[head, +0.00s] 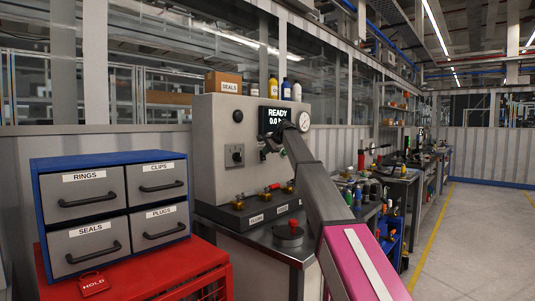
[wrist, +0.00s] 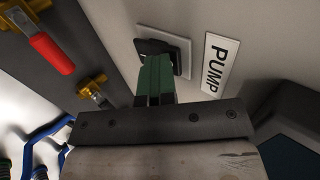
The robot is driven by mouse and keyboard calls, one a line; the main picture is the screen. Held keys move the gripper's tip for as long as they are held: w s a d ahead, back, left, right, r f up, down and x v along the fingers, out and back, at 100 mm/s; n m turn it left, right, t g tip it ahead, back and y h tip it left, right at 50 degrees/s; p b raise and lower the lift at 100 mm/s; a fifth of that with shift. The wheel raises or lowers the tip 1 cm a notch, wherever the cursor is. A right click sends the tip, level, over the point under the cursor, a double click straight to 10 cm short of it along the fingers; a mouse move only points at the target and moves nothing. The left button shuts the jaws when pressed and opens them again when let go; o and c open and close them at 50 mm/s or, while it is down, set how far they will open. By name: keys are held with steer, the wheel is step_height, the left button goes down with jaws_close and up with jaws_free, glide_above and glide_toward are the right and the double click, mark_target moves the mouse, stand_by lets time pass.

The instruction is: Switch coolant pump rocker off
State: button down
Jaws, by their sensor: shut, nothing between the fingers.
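In the wrist view, the black rocker (wrist: 152,47) sits in a light square plate (wrist: 181,45) on the pale panel, beside the PUMP label (wrist: 216,63). My gripper (wrist: 157,62) has its green fingers together and empty. The fingertips overlap the rocker's lower edge in the picture; I cannot tell whether they touch it. The fingers hide part of the rocker, so its position is unclear. In the head view, my gripper (head: 268,146) is at the front of the grey test unit (head: 215,110), below the READY display (head: 274,118). My arm hides the rocker there.
Brass valves, one with a red handle (wrist: 52,53), stick out beside my fingers in the wrist view. In the head view, a black rotary switch (head: 235,155) is left of my gripper. A drawer cabinet (head: 110,158) stands further left. The floor at right is clear.

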steer(key=shift+r, duration=0.1)
steer(key=shift+r, duration=0.65)
steer(key=shift+d, duration=0.1)
steer(key=v, duration=1.3)
stand_by(0.4)
